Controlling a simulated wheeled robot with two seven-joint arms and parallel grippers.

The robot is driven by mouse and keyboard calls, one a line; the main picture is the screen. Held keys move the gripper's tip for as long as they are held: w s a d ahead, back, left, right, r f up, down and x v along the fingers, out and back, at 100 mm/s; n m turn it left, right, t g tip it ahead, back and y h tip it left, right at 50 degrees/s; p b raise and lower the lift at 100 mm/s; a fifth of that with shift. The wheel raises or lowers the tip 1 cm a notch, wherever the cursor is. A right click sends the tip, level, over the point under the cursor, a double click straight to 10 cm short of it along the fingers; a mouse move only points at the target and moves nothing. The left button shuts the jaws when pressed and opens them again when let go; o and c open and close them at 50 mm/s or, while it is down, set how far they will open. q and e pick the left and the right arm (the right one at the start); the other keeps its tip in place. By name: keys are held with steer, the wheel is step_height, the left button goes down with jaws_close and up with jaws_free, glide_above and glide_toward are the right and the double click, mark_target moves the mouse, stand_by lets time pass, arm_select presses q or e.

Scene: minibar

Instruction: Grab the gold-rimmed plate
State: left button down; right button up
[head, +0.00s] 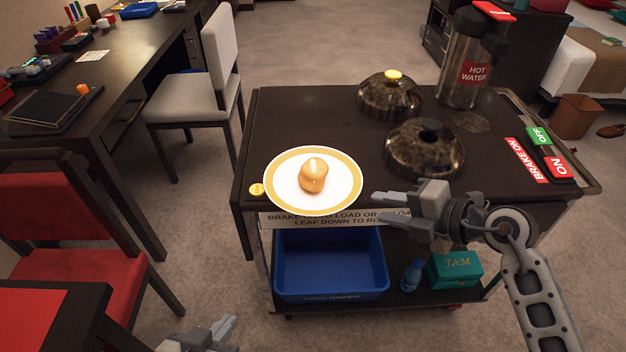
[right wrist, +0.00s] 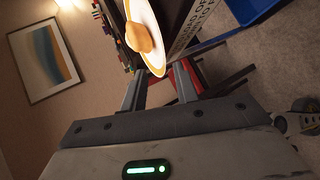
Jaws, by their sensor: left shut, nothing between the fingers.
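The white plate with a gold rim (head: 313,150) lies flat at the front left of the dark cart top, with a golden bread roll (head: 313,176) on it. My right gripper (head: 378,206) is open just right of the plate's rim, its fingers pointing left towards it. In the right wrist view the plate (right wrist: 152,22) is just beyond the two parted fingertips (right wrist: 160,76); I cannot tell whether they touch it. My left gripper (head: 222,328) is shut and empty, low at the bottom edge, in front of the cart and well away from the plate.
The cart top (head: 300,110) also holds two domed covers (head: 425,150) (head: 390,97) and a hot water flask (head: 466,65). A yellow knob (head: 257,190) is left of the plate. Below are a blue bin (head: 330,262) and a jam box (head: 455,268). Chairs (head: 195,75) stand left.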

mark_target(348, 202)
steer(key=x, duration=0.9)
steer(key=shift+w+d+f+b, duration=0.1)
steer(key=shift+f+b, duration=0.15)
steer(key=shift+b, duration=0.15)
steer(key=shift+c, duration=0.3)
steer(key=shift+r, duration=0.1)
jaws_close()
